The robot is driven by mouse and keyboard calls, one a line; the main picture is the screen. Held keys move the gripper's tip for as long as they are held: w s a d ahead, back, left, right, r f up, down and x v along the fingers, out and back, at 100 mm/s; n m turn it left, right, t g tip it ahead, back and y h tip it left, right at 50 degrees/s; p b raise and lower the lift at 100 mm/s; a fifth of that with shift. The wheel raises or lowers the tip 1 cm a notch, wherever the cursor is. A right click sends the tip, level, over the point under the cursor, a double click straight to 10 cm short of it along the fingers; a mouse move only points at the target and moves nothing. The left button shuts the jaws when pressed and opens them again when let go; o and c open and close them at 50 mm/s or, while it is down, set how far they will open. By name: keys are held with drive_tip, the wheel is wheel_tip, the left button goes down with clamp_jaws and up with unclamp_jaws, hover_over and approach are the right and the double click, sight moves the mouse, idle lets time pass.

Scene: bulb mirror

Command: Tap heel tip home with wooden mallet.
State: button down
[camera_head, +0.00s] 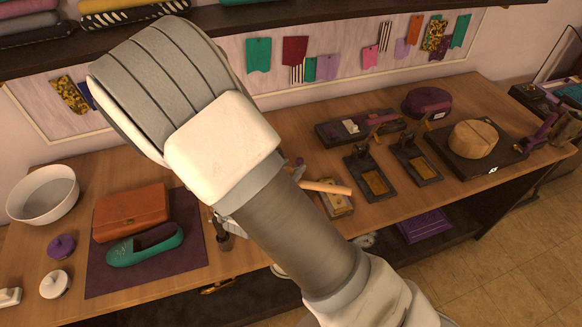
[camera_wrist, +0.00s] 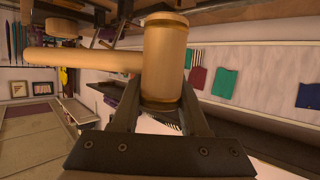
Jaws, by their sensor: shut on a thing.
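The wooden mallet (camera_wrist: 165,55) is in my gripper (camera_wrist: 160,92) in the wrist view. Its barrel-shaped head is between the two dark fingers, and its handle (camera_wrist: 80,59) sticks out to the left. My gripper is shut on the mallet head. In the head view my arm hides the gripper and the head, and the mallet handle (camera_head: 326,187) shows right of the arm, above the table. A small dark metal piece (camera_head: 223,230) stands at the table's front, partly behind my arm. I cannot make out the heel tip in either view.
A green shoe (camera_head: 145,246) and a brown leather bag (camera_head: 131,211) lie on a purple mat (camera_head: 190,268) at left. A small wooden block (camera_head: 338,207) is below the handle. Two dark stands (camera_head: 370,182) (camera_head: 419,167) and a hat block (camera_head: 473,139) stand at right.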

wheel_tip(320, 180, down, 6)
drive_tip(key=b, duration=0.4)
drive_tip(key=shift+f+b, duration=0.1)
drive_tip(key=shift+b, duration=0.3)
wheel_tip(320, 180, up, 6)
drive_tip(key=p, duration=0.4)
drive_tip(key=shift+f+p, duration=0.15)
drive_tip(key=shift+p, duration=0.25)
